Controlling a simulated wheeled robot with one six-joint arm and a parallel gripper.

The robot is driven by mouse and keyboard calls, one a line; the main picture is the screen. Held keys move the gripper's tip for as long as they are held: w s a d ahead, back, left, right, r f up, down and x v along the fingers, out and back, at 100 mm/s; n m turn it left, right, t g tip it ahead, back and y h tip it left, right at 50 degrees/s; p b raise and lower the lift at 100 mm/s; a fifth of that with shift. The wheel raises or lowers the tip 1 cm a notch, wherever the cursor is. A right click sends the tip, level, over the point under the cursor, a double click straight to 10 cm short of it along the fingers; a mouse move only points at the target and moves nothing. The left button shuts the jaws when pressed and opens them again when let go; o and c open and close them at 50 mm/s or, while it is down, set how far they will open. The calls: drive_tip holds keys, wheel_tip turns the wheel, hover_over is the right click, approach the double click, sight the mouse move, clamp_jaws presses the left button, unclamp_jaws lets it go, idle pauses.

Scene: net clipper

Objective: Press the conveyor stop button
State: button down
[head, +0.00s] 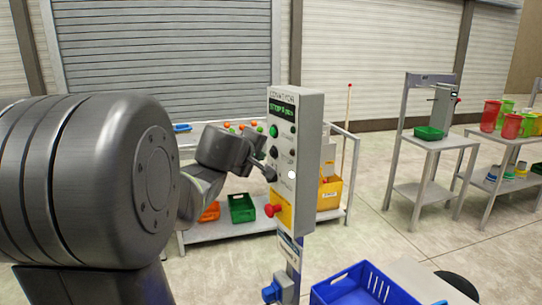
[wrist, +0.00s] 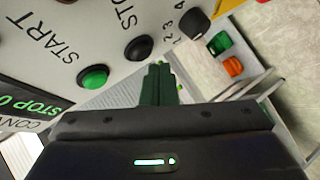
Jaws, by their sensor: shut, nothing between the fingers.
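The grey conveyor control box (head: 306,165) stands on a post in the middle of the head view. Its green START button (head: 273,131) is near the top, and the black STOP button (head: 273,152) is below it. The wrist view shows the green button (wrist: 93,78) and the black STOP button (wrist: 139,47) with their labels. My gripper (head: 269,174) is at the left of the box, near its front face. In the wrist view its dark fingers (wrist: 158,70) are shut and empty, close beside the STOP button. I cannot tell whether they touch the panel.
A black numbered selector knob (wrist: 194,22) sits past the STOP button. A red mushroom button (head: 273,210) on a yellow base is lower on the box. The display (head: 281,108) reads STOP. A table with bins stands behind; a blue crate (head: 365,285) is at front right.

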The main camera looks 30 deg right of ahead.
drive_tip(key=shift+a+b, duration=0.85)
drive_tip(key=shift+a, duration=1.65)
drive_tip(key=shift+d, duration=0.1)
drive_tip(key=d+p, duration=0.2)
drive_tip(key=p, duration=0.1)
drive_tip(key=shift+r, duration=0.25)
drive_tip(key=a+b, duration=0.2)
drive_tip(key=a, duration=0.4)
drive_tip(key=shift+f, duration=0.25)
